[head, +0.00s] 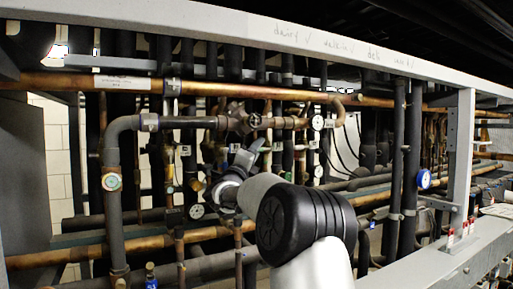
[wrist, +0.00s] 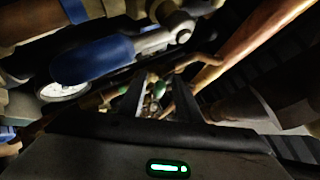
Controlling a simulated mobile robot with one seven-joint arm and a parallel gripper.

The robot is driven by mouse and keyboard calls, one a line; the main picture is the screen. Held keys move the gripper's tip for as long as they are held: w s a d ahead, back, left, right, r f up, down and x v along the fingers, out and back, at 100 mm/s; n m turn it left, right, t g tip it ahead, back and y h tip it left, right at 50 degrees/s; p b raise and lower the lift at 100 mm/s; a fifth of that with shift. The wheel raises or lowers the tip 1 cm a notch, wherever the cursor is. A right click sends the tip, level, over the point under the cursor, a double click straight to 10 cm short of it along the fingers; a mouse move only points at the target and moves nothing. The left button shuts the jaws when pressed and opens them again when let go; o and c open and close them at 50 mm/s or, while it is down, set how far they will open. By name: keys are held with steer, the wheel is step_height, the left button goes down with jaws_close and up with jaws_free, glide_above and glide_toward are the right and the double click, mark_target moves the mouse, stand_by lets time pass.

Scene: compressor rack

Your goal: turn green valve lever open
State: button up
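My gripper (wrist: 160,88) is open in the wrist view, with its two fingers apart. A small green part (wrist: 157,87) shows in the gap beyond the fingers, among brass-coloured fittings. It may be the green valve lever, but it is too small and dark to tell its angle. I see no contact between the fingers and it. In the head view my gripper (head: 256,150) reaches up among the pipes at the middle of the rack, partly hidden behind my arm. I cannot make out the green lever there.
A blue handle-like part (wrist: 92,61) lies close at upper left in the wrist view, with a round gauge (wrist: 62,91) beside it. A copper pipe (wrist: 250,42) slants at upper right. In the head view a grey upright post (head: 460,150) stands right of my arm; pipes crowd the rack.

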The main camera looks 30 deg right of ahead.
jaws_close()
steer(key=f+n+t+b, duration=0.1)
steer(key=b, duration=0.4)
steer(key=shift+f, duration=0.25)
steer(key=n+t+b, duration=0.2)
steer(key=b, duration=0.2)
steer(key=shift+f+b, duration=0.1)
steer(key=shift+b, duration=0.3)
steer(key=shift+n, duration=0.3)
